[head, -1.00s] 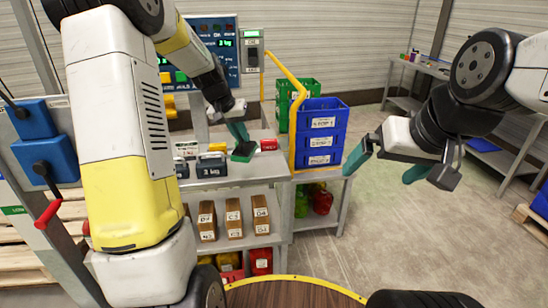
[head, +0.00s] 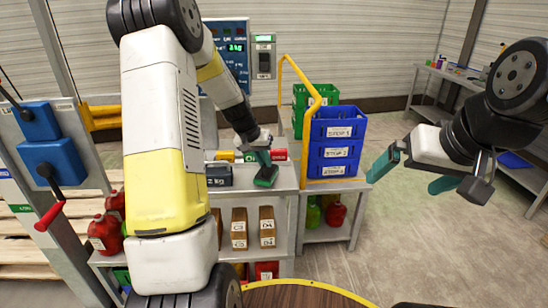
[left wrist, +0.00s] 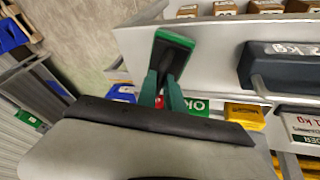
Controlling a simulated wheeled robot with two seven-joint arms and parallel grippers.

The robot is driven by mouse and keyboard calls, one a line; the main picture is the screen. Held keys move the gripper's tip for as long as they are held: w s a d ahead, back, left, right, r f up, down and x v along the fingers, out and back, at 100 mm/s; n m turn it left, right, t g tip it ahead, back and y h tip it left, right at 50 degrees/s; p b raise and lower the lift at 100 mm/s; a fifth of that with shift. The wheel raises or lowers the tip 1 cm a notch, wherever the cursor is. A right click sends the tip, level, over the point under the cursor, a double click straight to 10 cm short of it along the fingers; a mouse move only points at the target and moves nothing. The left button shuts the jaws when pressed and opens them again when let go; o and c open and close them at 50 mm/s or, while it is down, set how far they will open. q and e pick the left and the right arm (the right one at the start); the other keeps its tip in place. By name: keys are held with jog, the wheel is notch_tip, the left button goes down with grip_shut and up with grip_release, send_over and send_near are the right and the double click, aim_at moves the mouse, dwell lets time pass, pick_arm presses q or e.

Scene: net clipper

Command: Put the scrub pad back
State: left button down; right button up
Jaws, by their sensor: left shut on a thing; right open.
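The scrub pad (head: 266,178) is a small green block with a dark face. It is at the front right part of the grey workbench top (head: 284,178). My left gripper (head: 262,160) is shut on it from above. In the left wrist view the scrub pad (left wrist: 172,52) juts out past the green fingers of my left gripper (left wrist: 163,88). I cannot tell whether the pad touches the bench top. My right gripper (head: 407,172) is open and empty in the air at the right, over the floor.
A dark weight (head: 218,176) and a red block (head: 280,155) stand on the bench near the pad. Blue crates (head: 335,155) and green crates (head: 300,100) are stacked to the right, beside a yellow rail (head: 310,90). Small brown boxes (head: 267,226) fill the shelf below.

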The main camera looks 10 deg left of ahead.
pick_arm(q)
jog(key=shift+f, duration=0.45)
jog(key=c, duration=1.5)
grip_release()
jog(key=shift+f, duration=0.1)
jog(key=shift+o, duration=0.2)
jog(key=v, duration=1.2)
jog(key=s+d+r+t, duration=0.1)
jog(key=s+d+r, duration=0.4)
jog(key=s+r, duration=0.6)
jog(key=s+d+t, duration=0.1)
jog(key=s+d, duration=0.2)
jog(key=s, duration=1.4)
jog(key=shift+f, duration=0.45)
